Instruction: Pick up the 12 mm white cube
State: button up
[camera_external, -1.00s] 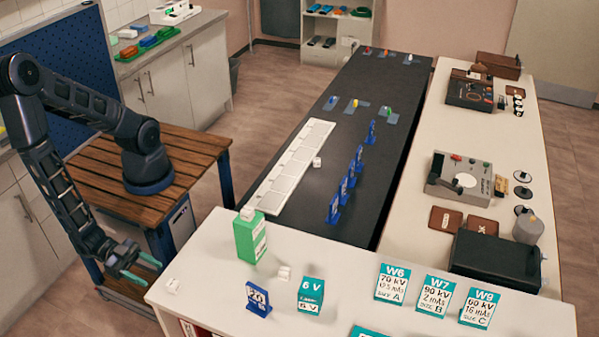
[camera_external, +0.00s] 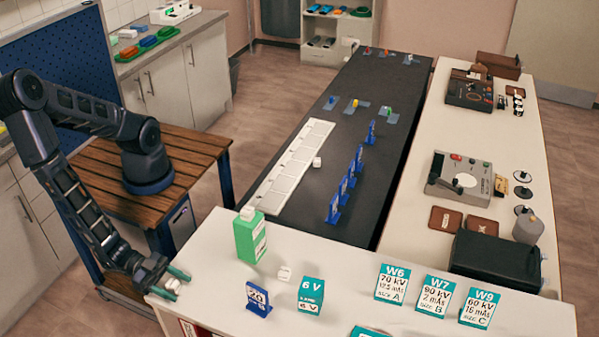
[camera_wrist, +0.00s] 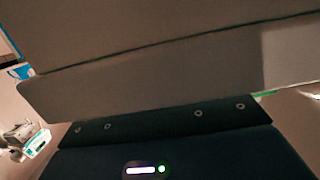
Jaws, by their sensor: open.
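A small white cube (camera_external: 174,284) lies near the left front corner of the white table, in the external view. My gripper (camera_external: 171,282) is open, with its two green fingertips on either side of this cube. I cannot tell whether the fingers touch it. A second white cube (camera_external: 284,273) stands to the right on the same table. A third white cube (camera_external: 317,162) sits on the dark bench by the white strip. Sizes cannot be read, so I cannot tell which is 12 mm. The wrist view shows no cube; large grey surfaces fill most of it.
A green bottle (camera_external: 251,238) stands right of and behind my gripper. A blue number stand (camera_external: 259,303), a teal 6 V box (camera_external: 311,295) and teal-and-white cards (camera_external: 392,284) are farther right. The white table's left edge (camera_external: 190,241) runs close by my gripper.

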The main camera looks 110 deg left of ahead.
jog(key=shift+w, duration=0.6)
jog(key=c, duration=1.1)
jog(key=shift+o, duration=0.2)
